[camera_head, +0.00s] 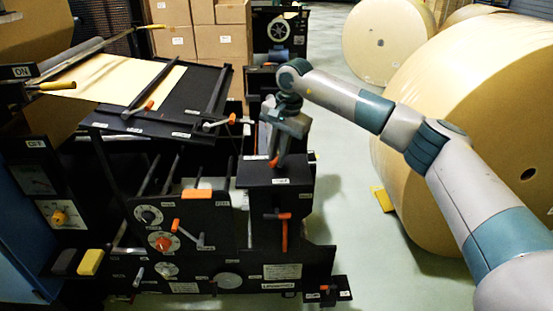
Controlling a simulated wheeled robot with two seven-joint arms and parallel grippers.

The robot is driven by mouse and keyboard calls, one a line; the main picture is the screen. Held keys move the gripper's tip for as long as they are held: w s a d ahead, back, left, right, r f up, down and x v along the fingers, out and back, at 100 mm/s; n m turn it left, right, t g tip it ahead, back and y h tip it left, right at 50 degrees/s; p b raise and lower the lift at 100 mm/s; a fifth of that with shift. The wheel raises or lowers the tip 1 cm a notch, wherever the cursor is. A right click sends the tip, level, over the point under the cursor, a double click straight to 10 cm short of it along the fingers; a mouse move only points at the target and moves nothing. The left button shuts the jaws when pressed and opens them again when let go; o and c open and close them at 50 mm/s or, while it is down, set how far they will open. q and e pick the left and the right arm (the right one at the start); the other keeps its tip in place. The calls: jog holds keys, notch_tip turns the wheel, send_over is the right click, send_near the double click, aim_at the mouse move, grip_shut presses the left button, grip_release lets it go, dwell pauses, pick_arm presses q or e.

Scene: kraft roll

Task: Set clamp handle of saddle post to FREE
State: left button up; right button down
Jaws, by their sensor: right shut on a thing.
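My right gripper (274,158) points down over a black box-topped post (262,176). It is shut on a small handle, of which an orange end shows between or beside the fingertips. The fingers hide most of this handle, so I cannot tell which way it is set. A white label (281,181) is on the post's front edge, too small to read. I cannot read which post is the saddle post. My left gripper is not in view.
A black sloped table (195,92) with paper and orange-tipped levers is left of my gripper. Large kraft rolls (480,120) stand at right. Cardboard boxes (222,42) are behind.

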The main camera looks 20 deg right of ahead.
jog(key=n, duration=0.1)
jog(key=n+b, duration=0.1)
jog(key=n, duration=0.1)
jog(key=shift+s+d, duration=0.1)
jog(key=shift+d, duration=0.1)
jog(key=shift+d+n+g+y, duration=0.15)
jog(key=shift+n+g+y, duration=0.2)
jog(key=shift+n, duration=0.85)
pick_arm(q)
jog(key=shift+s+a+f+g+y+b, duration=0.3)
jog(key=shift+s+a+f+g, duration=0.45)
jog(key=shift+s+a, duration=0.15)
pick_arm(e)
jog(key=shift+d+n+g, duration=0.15)
jog(key=shift+n+g, duration=0.1)
jog(key=shift+n, duration=0.75)
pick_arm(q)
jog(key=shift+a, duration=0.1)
pick_arm(e)
jog(key=c, duration=1.7)
grip_release()
jog(key=shift+r, duration=0.1)
